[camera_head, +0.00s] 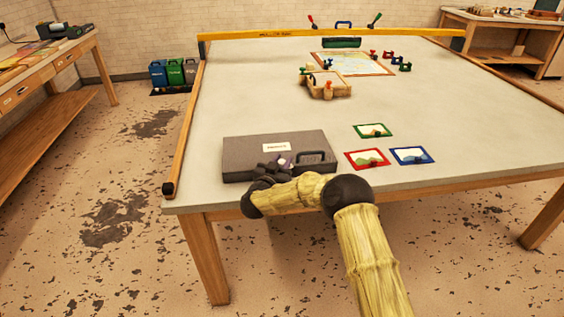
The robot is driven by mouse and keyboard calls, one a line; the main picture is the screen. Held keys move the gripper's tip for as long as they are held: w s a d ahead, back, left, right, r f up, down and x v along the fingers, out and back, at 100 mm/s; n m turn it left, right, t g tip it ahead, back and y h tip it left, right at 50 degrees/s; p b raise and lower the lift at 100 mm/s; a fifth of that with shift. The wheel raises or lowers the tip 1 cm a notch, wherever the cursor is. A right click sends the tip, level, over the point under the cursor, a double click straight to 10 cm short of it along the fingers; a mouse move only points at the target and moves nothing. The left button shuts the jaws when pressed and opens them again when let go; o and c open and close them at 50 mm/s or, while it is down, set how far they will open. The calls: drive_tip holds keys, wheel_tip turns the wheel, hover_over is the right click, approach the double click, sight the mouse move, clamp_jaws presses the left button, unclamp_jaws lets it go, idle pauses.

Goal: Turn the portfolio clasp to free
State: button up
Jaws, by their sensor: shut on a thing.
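A flat dark grey portfolio (243,150) lies at the front left edge of the large table, with a white label (277,147) on its top. A dark handle-like piece (312,157) shows at its front right. My gripper (280,162) is at the front middle of the portfolio, shut on a small pale purplish part that seems to be the clasp. The gripper's fingers and wrist hide most of that part, and its turn cannot be told.
Three small framed pictures, green (373,131), red (367,158) and blue (412,155), lie right of the portfolio. A wooden tray with pieces (324,85) and a board (352,63) are farther back. The table's middle is clear.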

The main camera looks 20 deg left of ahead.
idle(0.4)
drive_tip(key=o, duration=1)
drive_tip(key=shift+c, duration=0.2)
drive_tip(key=s+a, duration=0.2)
drive_tip(key=s, duration=1.5)
drive_tip(key=shift+a+b, duration=0.2)
drive_tip(key=shift+b, duration=0.1)
